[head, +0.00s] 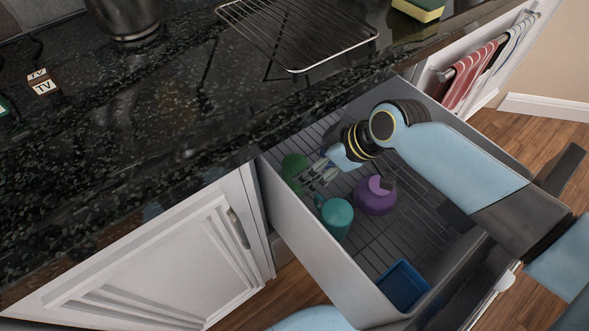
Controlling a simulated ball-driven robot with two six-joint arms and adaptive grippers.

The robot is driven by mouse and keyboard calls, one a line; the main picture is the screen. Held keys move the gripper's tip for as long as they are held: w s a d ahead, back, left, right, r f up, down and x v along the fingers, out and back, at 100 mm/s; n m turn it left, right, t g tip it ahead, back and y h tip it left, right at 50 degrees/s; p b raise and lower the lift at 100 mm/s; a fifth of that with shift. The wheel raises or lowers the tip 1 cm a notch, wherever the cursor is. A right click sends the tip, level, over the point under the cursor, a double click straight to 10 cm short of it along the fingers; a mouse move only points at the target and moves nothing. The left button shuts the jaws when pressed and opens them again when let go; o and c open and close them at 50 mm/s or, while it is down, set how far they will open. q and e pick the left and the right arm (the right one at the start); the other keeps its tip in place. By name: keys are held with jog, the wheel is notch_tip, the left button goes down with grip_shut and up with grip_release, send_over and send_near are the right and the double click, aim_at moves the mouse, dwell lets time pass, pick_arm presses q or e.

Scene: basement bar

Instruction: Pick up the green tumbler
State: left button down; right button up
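The green tumbler (293,168) is in the open drawer, near its back left corner, partly under the counter edge. My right gripper (315,175) reaches into the drawer from the right. Its fingers look spread apart, with their tips right beside the tumbler's right side and partly in front of it. I cannot tell whether they touch it. My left gripper is not in view.
In the drawer (318,254), a teal cup (337,217) and a purple container (374,196) stand close to the tumbler. A blue tray (403,286) lies at the front. Above is the dark counter (130,150) with a wire rack (297,30).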

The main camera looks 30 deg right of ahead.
aim_at(298, 165)
jog(key=shift+w+a, duration=0.3)
jog(key=shift+w, duration=0.2)
jog(key=shift+w+a, duration=0.35)
jog(key=shift+w, duration=0.15)
jog(key=b+x, duration=0.1)
jog(key=x, duration=0.4)
jog(key=shift+s+d+f, duration=0.1)
jog(key=shift+d, duration=0.05)
jog(key=shift+c, duration=0.2)
jog(key=c, duration=1.4)
